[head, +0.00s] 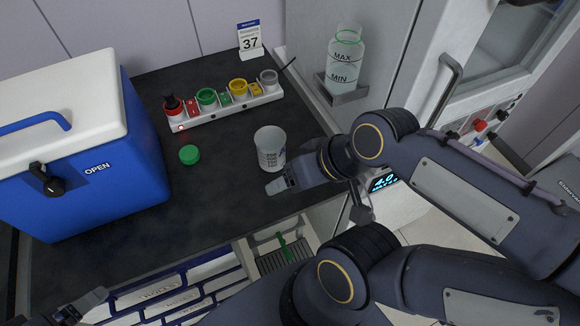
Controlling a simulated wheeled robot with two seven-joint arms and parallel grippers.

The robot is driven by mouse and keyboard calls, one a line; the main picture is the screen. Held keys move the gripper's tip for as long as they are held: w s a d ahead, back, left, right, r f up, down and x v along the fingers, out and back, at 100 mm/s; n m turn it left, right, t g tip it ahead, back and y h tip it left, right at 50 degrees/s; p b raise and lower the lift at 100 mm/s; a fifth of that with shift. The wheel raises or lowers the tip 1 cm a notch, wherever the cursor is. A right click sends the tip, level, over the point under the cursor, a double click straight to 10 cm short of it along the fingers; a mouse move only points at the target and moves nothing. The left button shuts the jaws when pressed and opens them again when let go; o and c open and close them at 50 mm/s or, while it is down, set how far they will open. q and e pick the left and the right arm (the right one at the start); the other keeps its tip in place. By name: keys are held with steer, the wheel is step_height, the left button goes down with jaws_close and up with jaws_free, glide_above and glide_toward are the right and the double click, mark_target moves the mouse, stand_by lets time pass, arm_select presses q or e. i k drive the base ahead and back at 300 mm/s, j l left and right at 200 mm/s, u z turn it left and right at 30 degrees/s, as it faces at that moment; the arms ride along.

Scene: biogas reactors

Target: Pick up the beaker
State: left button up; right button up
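The beaker (270,148) is a clear, slightly frosted cup with dark markings. It stands upright on the dark worktop (215,205), right of centre. My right gripper (321,198) is just right of and nearer than the beaker. One pale finger shows below the beaker and what looks like the other finger shows further right, with a wide gap between them. The beaker is not between them, and I cannot tell whether the near finger touches it. My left gripper (82,305) is at the bottom left, partly cut off, far from the beaker; its finger gap is unclear.
A blue cooler box (105,190) with a white lid fills the left. A green cap (189,154) lies on the worktop. A bottle (345,70) hangs in a wall holder at the right.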

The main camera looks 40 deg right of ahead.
mark_target(270, 140)
steer(key=k+z, duration=0.1)
steer(key=z, duration=0.35)
steer(key=k+l+z, duration=0.1)
steer(key=z, duration=0.35)
steer(key=l+z, duration=0.1)
steer(key=z, duration=0.4)
steer(key=k+l, duration=0.05)
